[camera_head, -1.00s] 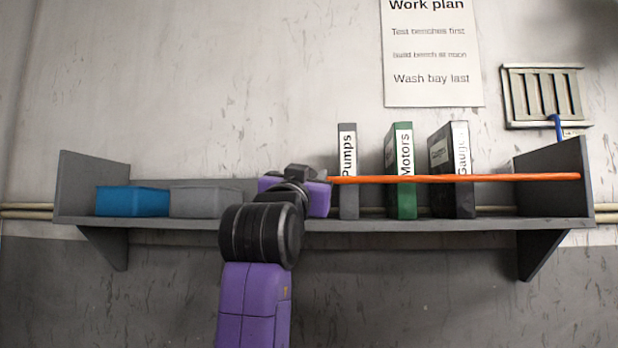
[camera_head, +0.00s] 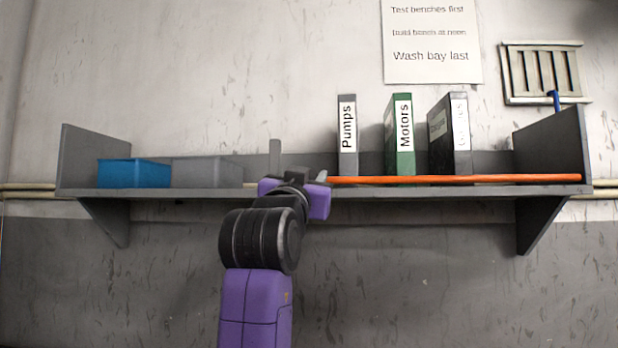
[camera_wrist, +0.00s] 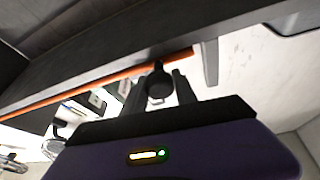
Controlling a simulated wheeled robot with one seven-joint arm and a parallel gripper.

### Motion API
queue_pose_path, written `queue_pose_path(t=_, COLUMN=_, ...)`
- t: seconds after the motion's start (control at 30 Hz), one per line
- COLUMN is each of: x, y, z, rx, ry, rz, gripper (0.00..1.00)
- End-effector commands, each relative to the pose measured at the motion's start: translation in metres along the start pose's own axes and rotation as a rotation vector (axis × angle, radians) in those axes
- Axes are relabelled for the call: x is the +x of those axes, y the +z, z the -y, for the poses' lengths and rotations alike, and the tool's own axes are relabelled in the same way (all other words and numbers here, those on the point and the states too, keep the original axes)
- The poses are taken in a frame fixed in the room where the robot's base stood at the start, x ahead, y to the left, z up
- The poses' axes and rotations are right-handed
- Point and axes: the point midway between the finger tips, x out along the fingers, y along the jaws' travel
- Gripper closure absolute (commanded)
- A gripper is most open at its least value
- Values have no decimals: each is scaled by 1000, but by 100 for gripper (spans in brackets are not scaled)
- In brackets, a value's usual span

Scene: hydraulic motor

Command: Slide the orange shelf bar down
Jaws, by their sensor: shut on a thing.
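The orange shelf bar (camera_head: 460,179) runs level across the fronts of the binders, low at the shelf's front edge. Its right end is by the right side panel. Its left part is hidden behind my gripper (camera_head: 300,183) in the head view. In the wrist view the bar (camera_wrist: 95,87) runs slantwise just beyond my fingers (camera_wrist: 158,88). The fingers are closed around a dark round knob (camera_wrist: 159,82) that appears to sit on the bar. The grey shelf (camera_head: 400,192) is fixed to the wall.
A blue bin (camera_head: 134,173) and a grey bin (camera_head: 207,172) stand on the left. Binders labelled Pumps (camera_head: 347,130) and Motors (camera_head: 402,135), and a dark binder (camera_head: 447,133), stand behind the bar. A work plan sheet (camera_head: 432,45) and a vent (camera_head: 543,72) are on the wall.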

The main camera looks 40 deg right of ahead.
Motion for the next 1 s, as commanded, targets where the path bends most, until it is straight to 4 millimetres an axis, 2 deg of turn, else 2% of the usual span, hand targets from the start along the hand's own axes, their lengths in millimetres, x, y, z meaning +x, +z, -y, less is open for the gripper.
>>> queue_pose_path(t=0.07, x=0, y=-2, z=0, rx=0, ry=1, rz=-3, gripper=100)
queue_pose_path(t=0.1, x=0, y=-2, z=0, rx=0, ry=1, rz=-3, gripper=62)
queue_pose_path(t=0.2, x=0, y=-2, z=0, rx=0, ry=1, rz=-2, gripper=45)
queue_pose_path(t=0.57, x=-3, y=0, z=0, rx=1, ry=-1, rz=-1, gripper=45)
queue_pose_path(t=1.0, x=-67, y=1, z=1, rx=2, ry=-2, rz=-2, gripper=45)
